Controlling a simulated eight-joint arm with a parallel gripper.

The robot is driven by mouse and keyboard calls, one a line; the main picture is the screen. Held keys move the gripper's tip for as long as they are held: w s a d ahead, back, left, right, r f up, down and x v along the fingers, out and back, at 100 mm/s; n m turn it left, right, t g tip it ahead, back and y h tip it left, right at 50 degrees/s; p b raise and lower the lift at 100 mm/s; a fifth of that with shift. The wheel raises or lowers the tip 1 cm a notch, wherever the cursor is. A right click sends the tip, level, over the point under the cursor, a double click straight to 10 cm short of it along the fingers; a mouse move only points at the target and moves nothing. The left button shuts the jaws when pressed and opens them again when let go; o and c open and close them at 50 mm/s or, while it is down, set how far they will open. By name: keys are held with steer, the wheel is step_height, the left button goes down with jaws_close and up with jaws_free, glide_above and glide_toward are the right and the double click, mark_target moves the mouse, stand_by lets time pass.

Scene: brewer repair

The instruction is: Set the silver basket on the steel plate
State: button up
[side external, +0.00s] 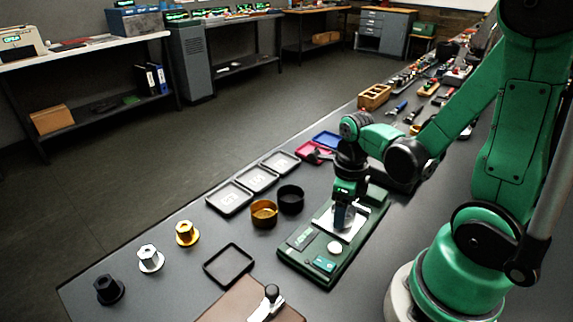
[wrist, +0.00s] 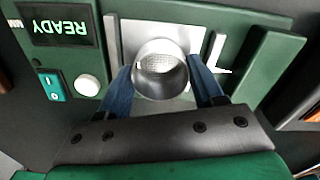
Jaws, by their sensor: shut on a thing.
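The silver basket (wrist: 161,84) is a short round cup with a mesh bottom, between the blue fingers of my gripper (wrist: 160,72) in the wrist view. My gripper is shut on it. The basket is over the steel plate (wrist: 130,34), which lies on the green brewer (wrist: 250,65). I cannot tell whether the basket touches the plate. In the side external view my gripper (side external: 345,215) points down at the steel plate (side external: 356,225), and its fingers largely hide the basket.
A gold basket (side external: 264,216) and a black basket (side external: 291,200) stand left of the brewer. Several trays (side external: 230,198) lie behind them. Black, silver (side external: 150,259) and gold hexagonal parts stand at the left. The brewer's display (wrist: 62,27) reads READY.

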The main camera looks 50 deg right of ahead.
steer(key=shift+f, duration=0.15)
stand_by(0.8)
steer(key=o, duration=1.3)
steer(key=shift+c, duration=0.9)
steer(key=shift+o, duration=0.8)
steer(key=shift+a, duration=0.1)
steer(key=shift+o, duration=0.5)
steer(key=shift+r, duration=3.5)
